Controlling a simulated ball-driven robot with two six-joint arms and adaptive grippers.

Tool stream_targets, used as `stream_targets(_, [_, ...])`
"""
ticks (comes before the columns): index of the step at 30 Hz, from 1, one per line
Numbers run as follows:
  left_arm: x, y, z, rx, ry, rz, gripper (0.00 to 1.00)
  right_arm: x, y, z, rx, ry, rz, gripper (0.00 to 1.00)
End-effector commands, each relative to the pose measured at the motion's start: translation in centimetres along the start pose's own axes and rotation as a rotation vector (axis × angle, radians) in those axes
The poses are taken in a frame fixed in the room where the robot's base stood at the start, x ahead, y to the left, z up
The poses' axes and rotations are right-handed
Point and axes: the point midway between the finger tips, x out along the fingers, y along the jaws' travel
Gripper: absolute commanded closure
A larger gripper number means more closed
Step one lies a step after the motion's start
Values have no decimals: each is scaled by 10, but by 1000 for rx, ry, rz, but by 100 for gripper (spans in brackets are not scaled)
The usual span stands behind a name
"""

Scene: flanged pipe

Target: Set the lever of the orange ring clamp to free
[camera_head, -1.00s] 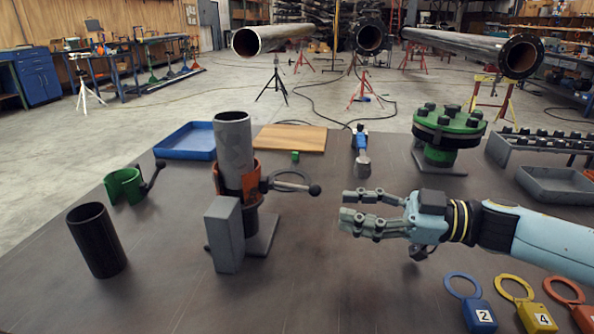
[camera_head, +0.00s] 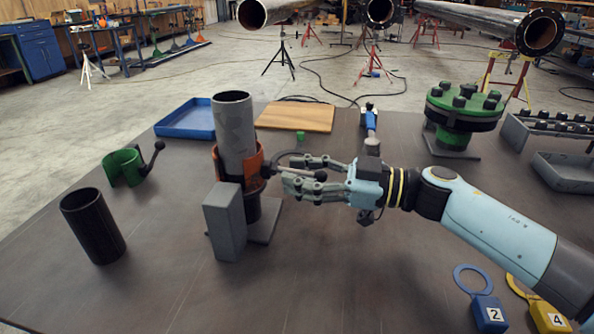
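The orange ring clamp (camera_head: 227,166) is around the grey upright pipe (camera_head: 236,125), which stands on a dark stand with a grey base plate. Its lever points right and ends in a dark knob (camera_head: 320,175). My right gripper (camera_head: 285,174) reaches in from the right at the lever. Its fingers are apart, one above and one below the lever, with the lever between them. I cannot tell whether they touch it. The fingers partly hide the lever. My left gripper is not in view.
A grey block (camera_head: 225,222) stands in front of the clamp. A black tube (camera_head: 93,226) and a green clamp (camera_head: 124,167) are to the left. A blue tray (camera_head: 187,132), a wooden board (camera_head: 296,116) and a green flange (camera_head: 463,108) are behind.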

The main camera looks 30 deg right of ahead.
Motion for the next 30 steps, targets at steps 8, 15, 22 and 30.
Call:
stream_targets(8, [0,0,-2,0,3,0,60,8,0,0,0,-1,-1,69])
stream_targets(15, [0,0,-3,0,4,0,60,8,0,0,0,-1,-1,86])
stream_targets(22, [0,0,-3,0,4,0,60,8,0,0,0,0,0,100])
stream_targets(30, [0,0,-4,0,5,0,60,8,1,0,-1,0,1,100])
